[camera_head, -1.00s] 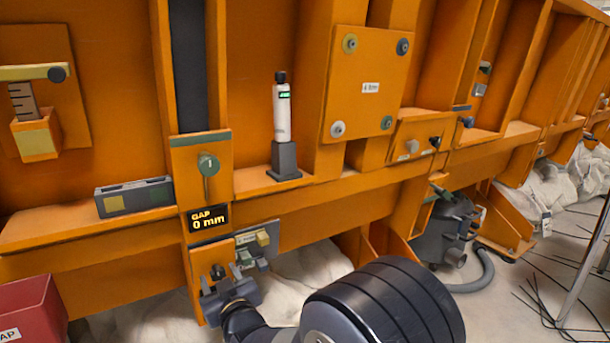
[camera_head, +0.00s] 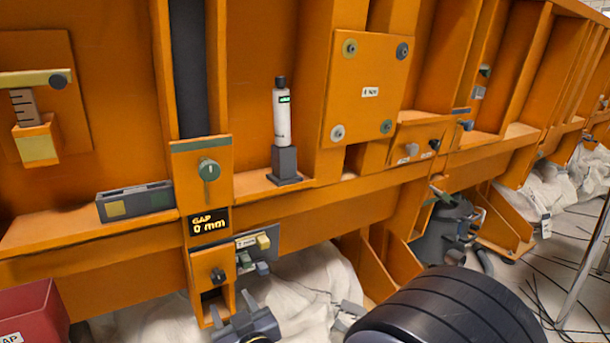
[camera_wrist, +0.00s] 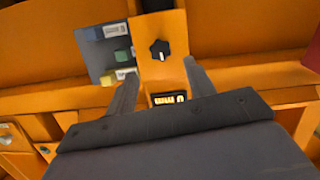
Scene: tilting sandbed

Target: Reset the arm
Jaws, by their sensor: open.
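My gripper (camera_head: 232,307) is low in the head view, just below and in front of the orange panel with the small black knob (camera_head: 218,275). In the wrist view, my gripper (camera_wrist: 161,84) shows two grey fingers spread apart with nothing between them. The black knob (camera_wrist: 160,50) appears beyond the fingertips there, apart from them. The display (camera_head: 209,221) reads "GAP 0 mm" in the head view; it also shows upside down between the fingers in the wrist view (camera_wrist: 167,98). My dark round arm link fills the bottom right of the head view and hides part of the floor.
A grey plate with small coloured blocks (camera_head: 257,251) is right of the knob. A white bottle-like device (camera_head: 281,115) stands on the orange ledge. A red bin (camera_head: 28,311) is at lower left. A grey machine (camera_head: 440,235) and loose cables (camera_head: 540,290) are on the right floor.

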